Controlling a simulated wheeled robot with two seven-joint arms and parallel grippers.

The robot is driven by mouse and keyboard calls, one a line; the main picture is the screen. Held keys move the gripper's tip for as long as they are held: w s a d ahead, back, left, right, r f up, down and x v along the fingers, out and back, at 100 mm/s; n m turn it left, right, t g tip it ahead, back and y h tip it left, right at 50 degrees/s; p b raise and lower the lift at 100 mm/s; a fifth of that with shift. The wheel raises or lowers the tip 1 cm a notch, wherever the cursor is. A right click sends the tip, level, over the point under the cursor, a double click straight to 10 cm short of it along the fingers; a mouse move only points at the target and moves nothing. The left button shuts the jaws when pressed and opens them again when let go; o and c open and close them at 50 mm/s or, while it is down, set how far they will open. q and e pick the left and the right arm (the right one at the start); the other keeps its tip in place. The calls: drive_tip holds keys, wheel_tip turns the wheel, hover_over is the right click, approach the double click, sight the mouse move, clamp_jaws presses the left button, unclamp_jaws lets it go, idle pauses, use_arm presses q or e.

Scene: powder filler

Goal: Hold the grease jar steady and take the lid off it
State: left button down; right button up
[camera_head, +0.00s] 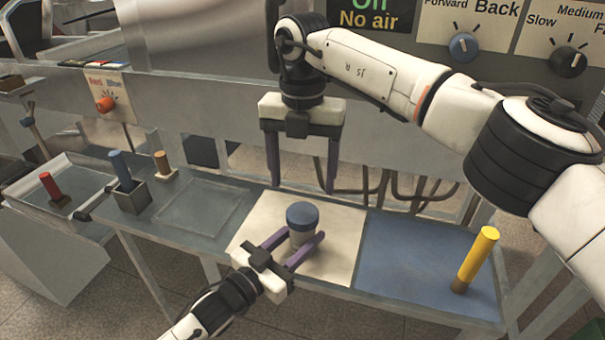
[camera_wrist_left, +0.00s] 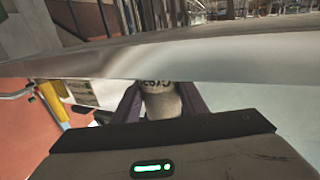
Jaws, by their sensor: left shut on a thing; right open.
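The grease jar (camera_head: 301,238) is a pale grey cylinder standing upright on the cream mat (camera_head: 345,232). Its blue lid (camera_head: 302,215) sits on top. My left gripper (camera_head: 304,244) is shut around the jar's body, one purple finger on each side, below the lid. In the left wrist view the jar (camera_wrist_left: 161,103) shows between the fingers with part of a dark printed label; its lid is not clear there. My right gripper (camera_head: 302,190) is open and empty, fingers pointing down, above and behind the jar, apart from the lid.
A yellow cylinder (camera_head: 477,258) stands on the blue mat (camera_head: 405,256) at right. At left are a blue-handled tool in a holder (camera_head: 132,197), a small brown-topped peg (camera_head: 163,165) and a red-handled item (camera_head: 51,187) in a tray. A machine panel with knobs (camera_head: 464,46) rises behind.

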sight(302, 212)
drive_tip(key=shift+f+m, duration=0.25)
drive_tip(key=shift+m, duration=0.25)
wheel_tip(302, 212, down, 8)
drive_tip(key=shift+r, duration=0.25)
drive_tip(key=shift+c, duration=0.3)
drive_tip(key=c, duration=1.1)
drive_tip(key=n, duration=0.4)
drive_tip(key=shift+n, duration=0.3)
drive_tip(key=n, duration=0.6)
drive_tip(key=shift+n, duration=0.3)
drive_tip(key=n, duration=1)
drive_tip(key=shift+r+n, duration=0.1)
drive_tip(key=shift+n, duration=0.2)
